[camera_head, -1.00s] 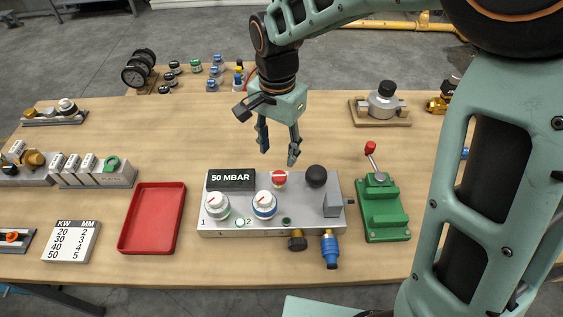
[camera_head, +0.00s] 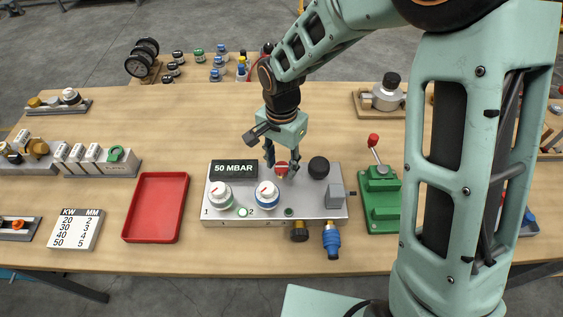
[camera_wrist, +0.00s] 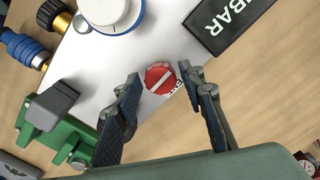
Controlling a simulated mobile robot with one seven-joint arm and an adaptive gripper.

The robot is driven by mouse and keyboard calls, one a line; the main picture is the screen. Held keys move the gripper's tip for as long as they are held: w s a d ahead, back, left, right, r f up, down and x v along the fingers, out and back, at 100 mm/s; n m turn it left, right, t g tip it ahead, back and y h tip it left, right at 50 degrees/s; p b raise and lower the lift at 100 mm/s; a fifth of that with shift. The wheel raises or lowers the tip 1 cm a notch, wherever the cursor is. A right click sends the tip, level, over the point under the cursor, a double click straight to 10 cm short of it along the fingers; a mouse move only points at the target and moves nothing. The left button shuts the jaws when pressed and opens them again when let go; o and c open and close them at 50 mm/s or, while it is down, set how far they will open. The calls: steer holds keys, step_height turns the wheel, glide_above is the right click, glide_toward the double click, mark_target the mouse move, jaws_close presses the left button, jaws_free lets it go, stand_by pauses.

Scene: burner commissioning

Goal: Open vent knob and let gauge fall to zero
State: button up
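A red round knob with a white bar (camera_head: 281,169) sits at the back of the grey panel (camera_head: 235,217); I take it as the vent knob, its label partly hidden. In the wrist view the red knob (camera_wrist: 160,78) lies between my fingertips. My gripper (camera_head: 282,163) is above the knob, pointing down; it also shows in the wrist view (camera_wrist: 163,80) with its fingers open and a visible gap on each side.
A black "50 MBAR" plate (camera_head: 234,169) is left of the knob, and a black ball knob (camera_head: 319,167) right. A green fixture with a red-tipped lever (camera_head: 381,200) stands right of the panel. A red tray (camera_head: 156,207) lies left.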

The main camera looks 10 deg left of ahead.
steer(key=c, duration=0.8)
steer(key=shift+n, duration=0.4)
steer(key=n+b, duration=0.1)
steer(key=n, duration=0.5)
steer(key=shift+n, duration=0.4)
steer(key=n, duration=0.5)
steer(key=shift+d, duration=0.1)
steer(key=n, duration=0.5)
steer(key=shift+w+p, duration=0.1)
steer(key=shift+p, duration=0.2)
steer(key=shift+n, duration=0.3)
